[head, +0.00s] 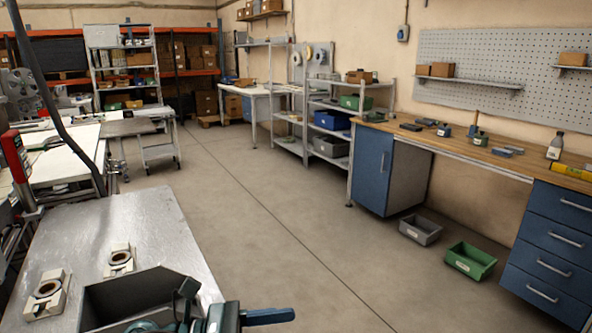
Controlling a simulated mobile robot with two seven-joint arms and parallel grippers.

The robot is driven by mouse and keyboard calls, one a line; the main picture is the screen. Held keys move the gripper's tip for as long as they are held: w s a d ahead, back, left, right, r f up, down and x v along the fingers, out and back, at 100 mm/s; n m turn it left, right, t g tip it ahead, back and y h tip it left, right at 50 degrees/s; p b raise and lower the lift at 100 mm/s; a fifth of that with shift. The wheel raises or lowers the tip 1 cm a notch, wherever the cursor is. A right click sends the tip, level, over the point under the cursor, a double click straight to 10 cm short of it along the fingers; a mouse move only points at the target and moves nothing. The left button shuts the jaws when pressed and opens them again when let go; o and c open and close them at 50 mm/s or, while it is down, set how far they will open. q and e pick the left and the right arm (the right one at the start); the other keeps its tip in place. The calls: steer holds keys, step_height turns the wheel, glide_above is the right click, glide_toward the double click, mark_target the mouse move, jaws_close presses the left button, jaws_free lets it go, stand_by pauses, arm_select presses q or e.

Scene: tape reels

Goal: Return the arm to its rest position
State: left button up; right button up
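Neither of my grippers can be made out in the head view, and no arm of mine is clearly visible. Two small pale holders, each with a round ring on top, sit on a metal-topped table (150,220) at the lower left. One holder (57,306) is near the table's left side and the other (120,268) is farther back. A dark grey open bin (135,292) stands at the table's near edge. Beside it are dark green machine-like parts (222,318) with a blue handle (267,316), cut off by the frame's bottom.
A wooden-topped workbench (470,145) with blue drawers (550,255) lines the right wall. A grey bin (420,230) and a green bin (470,261) lie on the floor before it. Shelving (330,105) and a wheeled cart (155,150) stand farther back. The middle floor is clear.

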arm_select(q)
steer(key=a+f+n+t+y, duration=0.4)
steer(key=f+n+t+y, duration=0.25)
steer(key=n, duration=1.15)
steer(key=a+f+n+t+y, duration=0.5)
steer(key=n+t, duration=0.3)
steer(key=n, duration=0.9)
steer(key=s+a+f+n+g+y, duration=0.2)
steer(key=s+f+n+g, duration=0.4)
steer(key=s+f+n, duration=0.4)
step_height(320, 180, down, 4)
steer(key=n+y, duration=0.1)
steer(key=n, duration=0.2)
steer(key=shift+s+a+f, duration=0.15)
steer(key=shift+s+a, duration=0.1)
steer(key=shift+s, duration=0.1)
steer(key=shift+g+y, duration=0.25)
steer(key=shift+c, duration=0.5)
